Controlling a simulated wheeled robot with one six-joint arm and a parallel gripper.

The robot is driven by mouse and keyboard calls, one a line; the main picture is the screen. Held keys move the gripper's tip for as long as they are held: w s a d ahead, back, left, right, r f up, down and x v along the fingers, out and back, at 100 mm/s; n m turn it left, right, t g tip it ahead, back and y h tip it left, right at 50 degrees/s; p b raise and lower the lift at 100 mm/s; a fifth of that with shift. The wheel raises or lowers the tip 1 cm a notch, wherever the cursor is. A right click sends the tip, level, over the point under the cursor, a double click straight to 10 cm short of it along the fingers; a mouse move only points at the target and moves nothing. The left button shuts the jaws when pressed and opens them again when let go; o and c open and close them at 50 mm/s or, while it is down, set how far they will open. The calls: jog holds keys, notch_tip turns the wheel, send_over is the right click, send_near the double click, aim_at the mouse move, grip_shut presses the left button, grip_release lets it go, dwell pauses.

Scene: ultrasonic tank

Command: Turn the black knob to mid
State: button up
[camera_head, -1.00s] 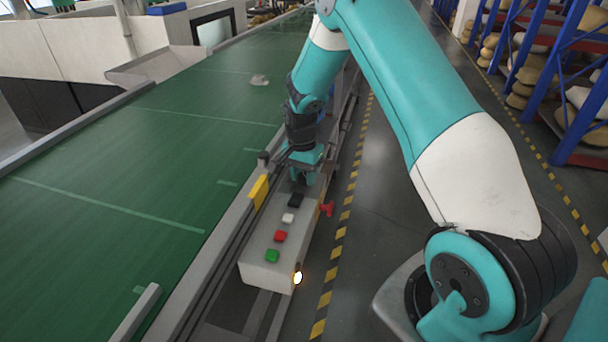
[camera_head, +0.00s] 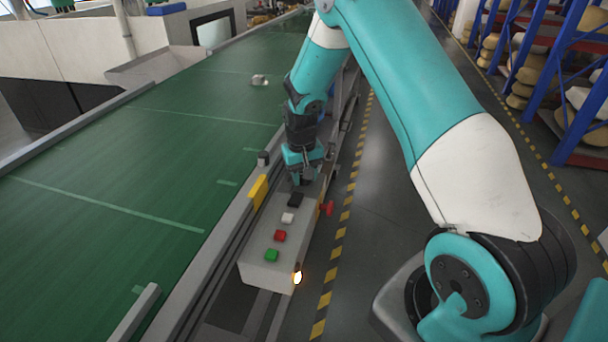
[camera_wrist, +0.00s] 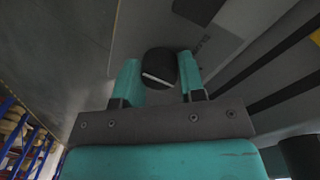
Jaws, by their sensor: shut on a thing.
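The black knob (camera_wrist: 160,66) shows between my gripper's two teal fingers in the wrist view. It is round, with a white pointer line lying nearly crosswise and tilted down to the right. My gripper (camera_wrist: 158,62) is shut on the knob, one finger on each side. In the head view my gripper (camera_head: 302,180) points down at the far end of the grey control box (camera_head: 262,238), and the knob is hidden there.
The box top carries a black button (camera_head: 295,200), a white button (camera_head: 288,218), a red button (camera_head: 280,236) and a green button (camera_head: 272,255). A red part (camera_head: 326,209) sticks out at the box's right side. The green conveyor (camera_head: 120,190) runs along the left.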

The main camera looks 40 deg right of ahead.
aim_at(301, 176)
jog(key=shift+n, duration=0.6)
jog(key=o, duration=0.9)
jog(key=shift+o, duration=0.2)
jog(key=shift+r, duration=0.15)
notch_tip(301, 176, up, 17)
jog(key=b, duration=0.1)
jog(key=shift+a+b, duration=0.35)
jog(key=shift+a, duration=0.1)
jog(key=shift+w+r, duration=0.1)
